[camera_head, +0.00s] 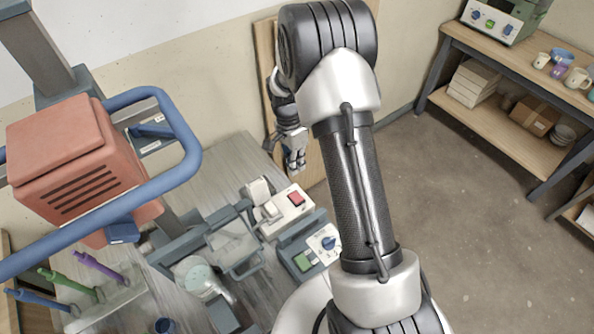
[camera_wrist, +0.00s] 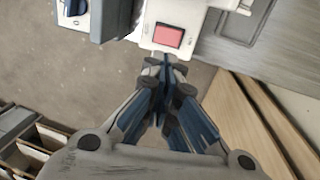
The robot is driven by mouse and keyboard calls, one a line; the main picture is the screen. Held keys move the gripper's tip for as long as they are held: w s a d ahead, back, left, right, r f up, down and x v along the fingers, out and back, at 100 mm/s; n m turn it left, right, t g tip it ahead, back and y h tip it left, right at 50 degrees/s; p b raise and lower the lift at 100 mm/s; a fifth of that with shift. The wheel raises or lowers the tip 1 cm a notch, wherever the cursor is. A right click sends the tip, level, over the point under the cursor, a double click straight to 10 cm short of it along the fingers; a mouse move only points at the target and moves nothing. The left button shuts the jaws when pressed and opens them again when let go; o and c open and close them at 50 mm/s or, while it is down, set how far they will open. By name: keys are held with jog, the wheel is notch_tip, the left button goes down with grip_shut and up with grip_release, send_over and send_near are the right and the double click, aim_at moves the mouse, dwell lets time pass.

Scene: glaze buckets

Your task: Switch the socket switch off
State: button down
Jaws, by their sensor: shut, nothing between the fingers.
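The socket block (camera_head: 272,228) is a pale box on the grey bench, with a red rocker switch (camera_head: 296,197) near its right end. A pale plug-like piece (camera_head: 268,210) sits beside the switch on its left. In the wrist view the red switch (camera_wrist: 167,36) shows on the white socket face (camera_wrist: 192,14). My gripper (camera_head: 296,167) is just behind the switch in the head view. In the wrist view its closed fingertips (camera_wrist: 166,62) are just below the switch, with nothing between them. I cannot tell whether they touch the block. The switch's position is unclear.
A control box with a blue knob (camera_head: 327,243) and green button stands right beside the socket. A grey metal frame (camera_head: 215,240) and a round dial (camera_head: 195,276) are to its left. A red-orange vented machine (camera_head: 75,150) with blue tubing stands further left. Wooden boards (camera_head: 312,163) lean behind my gripper.

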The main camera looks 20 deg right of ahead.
aim_at(301, 198)
jog(key=f+b, duration=0.1)
jog(key=f, duration=0.3)
jog(key=s+f+b, duration=0.1)
jog(key=f, duration=0.3)
jog(key=s+f+b, duration=0.1)
jog(key=f, duration=0.2)
jog(key=shift+d+f, duration=0.2)
jog(key=shift+f, duration=0.2)
jog(key=shift+s+f+b, duration=0.4)
jog(key=shift+f, duration=0.05)
jog(key=shift+w, duration=0.1)
